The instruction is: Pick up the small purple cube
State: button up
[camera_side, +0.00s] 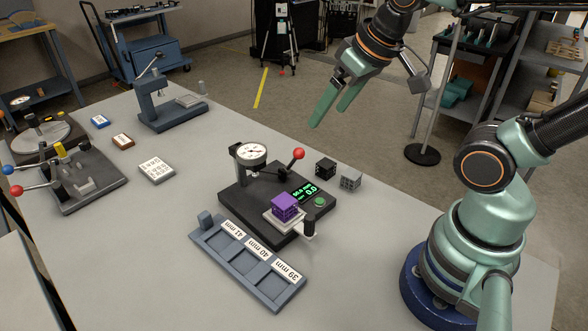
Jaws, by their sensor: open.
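The small purple cube (285,206) is a lattice block. It sits on the small light plate of a black gauge stand (262,183), in front of the round dial and left of the green-lit display. My gripper (329,106) is open and empty, with two green fingers pointing down and left. It is up in the air, above and beyond the gauge stand, well apart from the cube. Nothing hides the cube from this side.
A black lattice cube (326,167) and a grey lattice cube (350,179) stand right of the gauge stand. A red-knobbed lever (298,154) rises behind the purple cube. A blue-grey sorting tray (248,263) with labelled compartments lies in front. The table's left foreground is clear.

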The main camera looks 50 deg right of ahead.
jog(key=m, duration=0.1)
jog(key=m+g, duration=0.5)
jog(key=m, duration=1.2)
send_over(281, 203)
notch_tip(281, 203, down, 8)
notch_tip(281, 203, down, 12)
grip_shut()
jog(key=shift+r, duration=0.1)
